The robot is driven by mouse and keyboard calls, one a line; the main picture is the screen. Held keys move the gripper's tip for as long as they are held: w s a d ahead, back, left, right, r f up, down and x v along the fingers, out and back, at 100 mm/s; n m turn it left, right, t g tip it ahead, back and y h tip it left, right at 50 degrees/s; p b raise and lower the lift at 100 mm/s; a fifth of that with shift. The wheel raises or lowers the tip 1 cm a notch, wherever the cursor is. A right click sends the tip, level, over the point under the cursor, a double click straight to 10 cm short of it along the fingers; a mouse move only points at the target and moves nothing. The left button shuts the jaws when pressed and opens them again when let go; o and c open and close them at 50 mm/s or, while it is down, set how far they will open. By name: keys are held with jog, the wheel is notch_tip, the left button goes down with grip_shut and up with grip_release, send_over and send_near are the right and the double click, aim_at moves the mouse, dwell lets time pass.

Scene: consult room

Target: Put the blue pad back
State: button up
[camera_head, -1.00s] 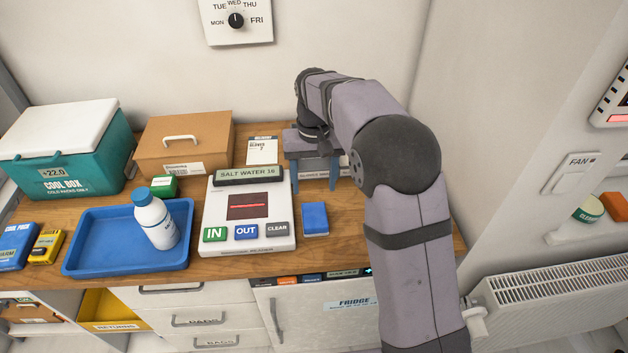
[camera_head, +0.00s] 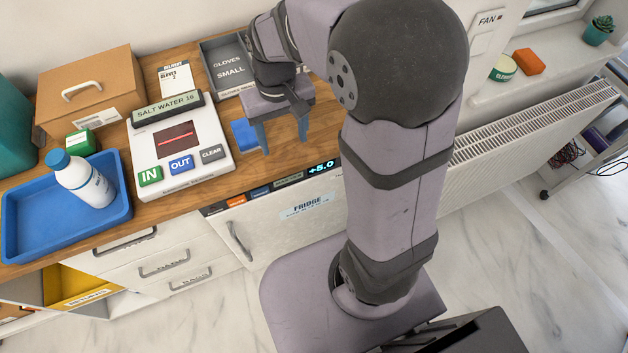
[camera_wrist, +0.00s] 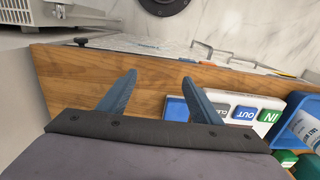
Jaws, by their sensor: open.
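The blue pad (camera_head: 241,134) lies on the wooden counter, just right of the white IN/OUT device, and is partly hidden by my gripper. My gripper (camera_head: 284,138) points down with its two blue fingers apart and nothing between the tips. It stands just right of the pad, near the counter's front edge. In the wrist view the pad (camera_wrist: 177,109) shows small beside the right-hand finger, partly covered by it and the gripper body. Whether a finger touches the pad I cannot tell.
The IN/OUT device (camera_head: 210,130) reads SALT WATER 16. A blue tray (camera_head: 30,228) holds a white bottle (camera_head: 82,180). A grey gloves box (camera_head: 215,50) stands behind my gripper. The fridge door (camera_head: 270,235) is below. A yellow returns drawer (camera_head: 75,285) is at lower left.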

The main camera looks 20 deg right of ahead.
jog(key=s+d+f, duration=0.2)
jog(key=s+f, duration=0.1)
jog(key=s, duration=0.8)
jog(key=shift+s+f, duration=0.2)
jog(key=shift+f, duration=0.15)
jog(key=shift+d, duration=0.1)
